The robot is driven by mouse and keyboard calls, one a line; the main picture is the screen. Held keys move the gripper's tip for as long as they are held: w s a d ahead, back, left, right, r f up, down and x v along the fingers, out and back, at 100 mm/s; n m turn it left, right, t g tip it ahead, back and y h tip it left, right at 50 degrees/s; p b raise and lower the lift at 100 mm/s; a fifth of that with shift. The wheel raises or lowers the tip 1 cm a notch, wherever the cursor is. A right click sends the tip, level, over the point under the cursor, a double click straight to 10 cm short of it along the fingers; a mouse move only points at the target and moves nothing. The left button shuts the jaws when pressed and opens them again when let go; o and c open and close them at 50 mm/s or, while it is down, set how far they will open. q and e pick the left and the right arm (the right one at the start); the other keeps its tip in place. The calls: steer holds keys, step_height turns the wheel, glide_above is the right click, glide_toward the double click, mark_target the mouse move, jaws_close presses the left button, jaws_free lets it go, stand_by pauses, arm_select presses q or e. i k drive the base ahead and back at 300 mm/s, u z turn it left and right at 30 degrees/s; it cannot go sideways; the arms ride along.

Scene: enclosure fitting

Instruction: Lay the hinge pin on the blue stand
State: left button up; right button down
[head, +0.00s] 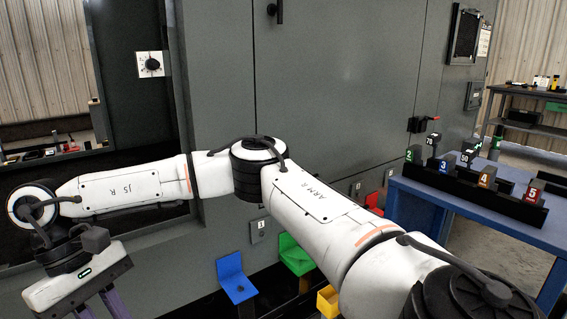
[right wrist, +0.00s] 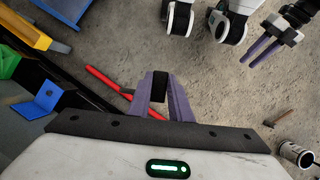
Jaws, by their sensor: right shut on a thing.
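My right gripper (right wrist: 158,82) is shut on a dark piece (right wrist: 159,90), seen between its purple fingers in the right wrist view. It appears to be the hinge pin; its full shape is hidden. In the head view the right gripper (head: 115,302) is at the lower left, cut off by the bottom edge. The blue stand (head: 234,278) is low by the grey cabinet, right of that gripper and apart from it. It also shows at the left of the right wrist view (right wrist: 38,101). My left gripper (right wrist: 262,50) is at upper right there, its fingers slightly apart and empty.
A red-handled item (right wrist: 108,80) lies behind the right fingers; a small brown pin-like item (right wrist: 277,118) lies on the floor. A blue table (head: 480,212) with numbered blocks stands at right.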

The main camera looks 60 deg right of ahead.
mark_target(477, 165)
steer(key=z, duration=1.65)
